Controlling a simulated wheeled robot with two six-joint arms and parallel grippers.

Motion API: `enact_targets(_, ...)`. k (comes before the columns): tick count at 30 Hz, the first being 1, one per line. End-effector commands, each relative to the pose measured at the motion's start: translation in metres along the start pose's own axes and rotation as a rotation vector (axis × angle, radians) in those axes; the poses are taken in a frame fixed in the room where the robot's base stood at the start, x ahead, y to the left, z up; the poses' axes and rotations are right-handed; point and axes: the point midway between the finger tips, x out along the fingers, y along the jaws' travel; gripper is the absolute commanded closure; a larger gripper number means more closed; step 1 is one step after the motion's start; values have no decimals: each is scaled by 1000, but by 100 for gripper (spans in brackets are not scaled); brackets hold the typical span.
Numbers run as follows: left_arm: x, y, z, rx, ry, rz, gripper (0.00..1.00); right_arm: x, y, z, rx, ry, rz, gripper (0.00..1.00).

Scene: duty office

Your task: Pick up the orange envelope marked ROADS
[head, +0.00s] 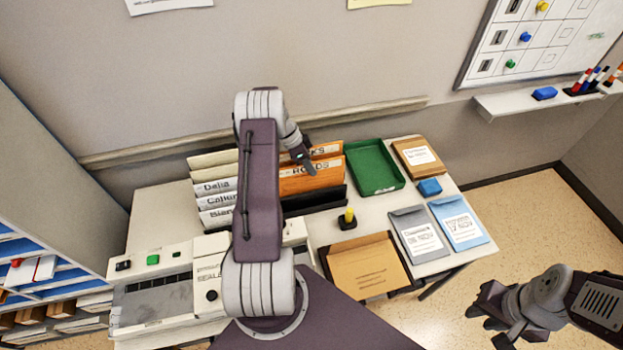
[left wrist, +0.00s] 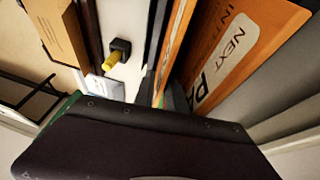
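The orange envelope marked ROADS (head: 312,180) stands upright in the row of files on the table, in front of another orange envelope (head: 328,150) whose label ends in KS. My left gripper (head: 303,158) is at the top edges of these two envelopes, with its fingers mostly hidden. In the left wrist view, an orange envelope (left wrist: 235,50) with NEXT and PA on it fills the right, and a narrow orange strip (left wrist: 180,50) stands left of it. My right gripper (head: 490,312) is open and empty, off the table at lower right.
White files (head: 215,190) stand left of the envelopes. A green tray (head: 374,168) is to their right. A yellow-handled stamp (head: 347,219), a brown envelope tray (head: 367,266), grey and blue envelopes (head: 420,235) lie in front and right. A sealing machine (head: 160,290) stands at left.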

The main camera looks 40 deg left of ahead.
Motion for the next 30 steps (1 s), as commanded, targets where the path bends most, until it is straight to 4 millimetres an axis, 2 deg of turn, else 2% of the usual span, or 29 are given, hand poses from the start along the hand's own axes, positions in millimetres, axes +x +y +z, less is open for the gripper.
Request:
enact_targets(8,6,0,0,0,0,-1,84,-1,0,0,0,0,0,73)
enact_targets(9,6,0,0,0,0,-1,95,-1,0,0,0,0,0,73)
enact_targets(10,6,0,0,0,0,-1,100,-1,0,0,0,0,0,73)
enact_targets(30,5,0,0,0,0,-1,100,-1,0,0,0,0,0,73)
